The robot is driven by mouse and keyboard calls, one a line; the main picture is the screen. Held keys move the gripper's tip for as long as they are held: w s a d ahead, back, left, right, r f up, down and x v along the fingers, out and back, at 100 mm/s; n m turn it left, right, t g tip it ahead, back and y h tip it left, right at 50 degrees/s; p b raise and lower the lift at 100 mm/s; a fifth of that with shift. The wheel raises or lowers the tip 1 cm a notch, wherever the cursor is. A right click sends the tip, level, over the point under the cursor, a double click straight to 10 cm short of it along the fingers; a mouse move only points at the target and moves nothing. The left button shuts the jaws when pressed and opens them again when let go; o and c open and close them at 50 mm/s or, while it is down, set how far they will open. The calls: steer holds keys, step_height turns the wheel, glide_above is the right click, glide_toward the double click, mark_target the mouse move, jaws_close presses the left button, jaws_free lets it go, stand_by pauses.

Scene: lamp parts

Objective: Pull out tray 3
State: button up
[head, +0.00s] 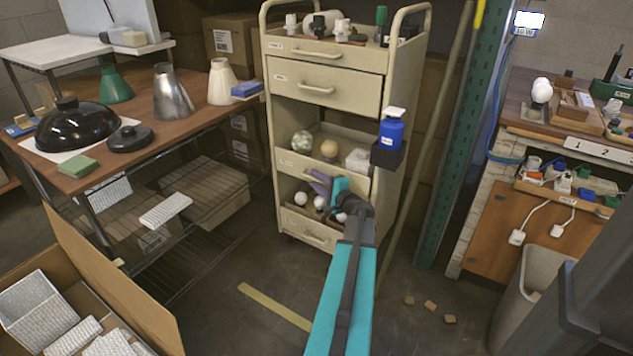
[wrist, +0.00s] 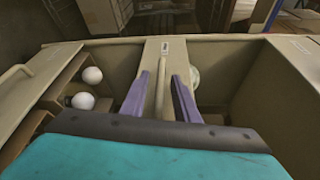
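The beige cart (head: 397,75) stands in the middle of the head view with trays stacked in it. The third tray from the top has a labelled front (head: 290,162) and holds a mottled green ball, a tan ball and a pale block. In the wrist view this labelled front (wrist: 165,48) runs up the middle, with its bar handle (wrist: 160,88) pointing along the picture. My gripper (head: 322,185) is at this tray's front. Its purple fingers (wrist: 164,88) are apart, one on each side of the handle, with gaps showing. Contact with the handle is not visible.
White bulbs (wrist: 92,75) lie in the space below the tray. A blue bottle (head: 391,133) sits in a holder on the cart's right side. Small blocks (head: 430,305) lie on the floor to the right. The floor in front of the cart is mostly clear.

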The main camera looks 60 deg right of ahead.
steer(key=shift+w, duration=0.2)
jaws_close()
